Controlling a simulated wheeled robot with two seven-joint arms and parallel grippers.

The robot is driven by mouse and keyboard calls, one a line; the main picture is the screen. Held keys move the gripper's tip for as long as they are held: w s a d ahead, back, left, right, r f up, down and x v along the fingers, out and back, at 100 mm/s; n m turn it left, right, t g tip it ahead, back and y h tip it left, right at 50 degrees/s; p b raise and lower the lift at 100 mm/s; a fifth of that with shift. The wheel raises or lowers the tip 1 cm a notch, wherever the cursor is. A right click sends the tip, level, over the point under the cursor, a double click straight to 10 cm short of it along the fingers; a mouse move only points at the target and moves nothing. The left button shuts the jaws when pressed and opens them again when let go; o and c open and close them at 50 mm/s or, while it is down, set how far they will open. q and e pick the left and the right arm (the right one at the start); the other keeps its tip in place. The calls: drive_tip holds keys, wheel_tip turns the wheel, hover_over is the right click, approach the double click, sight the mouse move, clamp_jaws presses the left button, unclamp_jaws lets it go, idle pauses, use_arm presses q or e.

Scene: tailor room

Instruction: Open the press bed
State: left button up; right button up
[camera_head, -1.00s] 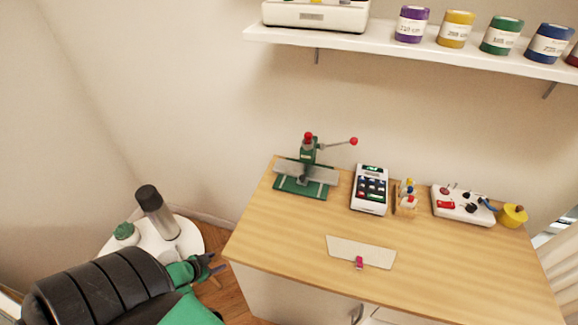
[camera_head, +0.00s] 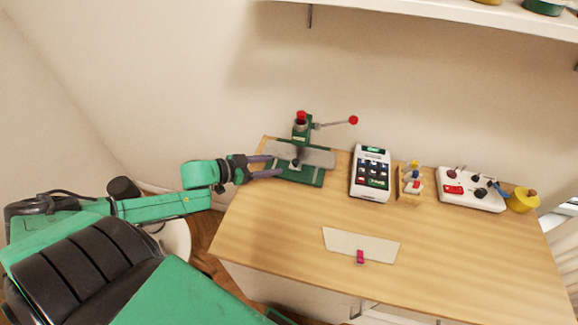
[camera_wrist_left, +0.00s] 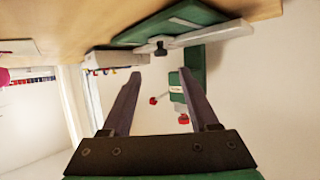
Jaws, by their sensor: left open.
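The press (camera_head: 302,132) stands at the back left of the wooden table, with a green base, a green column, a red knob on top and a lever ending in a red ball (camera_head: 353,120). Its grey press bed (camera_head: 318,157) lies flat across the green base. My left gripper (camera_head: 276,164) is open and empty at the left end of the press, its fingertips close to the bed; contact cannot be told. In the left wrist view the press bed (camera_wrist_left: 220,34) appears upside down beyond my open fingers (camera_wrist_left: 159,73). My right gripper is not in view.
Right of the press are a card reader (camera_head: 371,172), a small wooden stand (camera_head: 411,184), a white control box (camera_head: 470,190) and a yellow item (camera_head: 523,200). A pale mat (camera_head: 345,245) with a pink item (camera_head: 360,257) lies in front. The table's front left is clear. A shelf hangs above.

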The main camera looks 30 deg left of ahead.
sight(295, 161)
use_arm(q)
drive_tip(key=b+x, duration=0.1)
drive_tip(key=x, duration=0.6)
drive_tip(key=shift+a, duration=0.1)
drive_tip(key=shift+w+d+f, duration=0.25)
drive_tip(key=shift+w+d, duration=0.05)
drive_tip(key=shift+w, duration=0.2)
drive_tip(key=shift+c, duration=1.3)
drive_tip(key=shift+s, duration=0.1)
clamp_jaws()
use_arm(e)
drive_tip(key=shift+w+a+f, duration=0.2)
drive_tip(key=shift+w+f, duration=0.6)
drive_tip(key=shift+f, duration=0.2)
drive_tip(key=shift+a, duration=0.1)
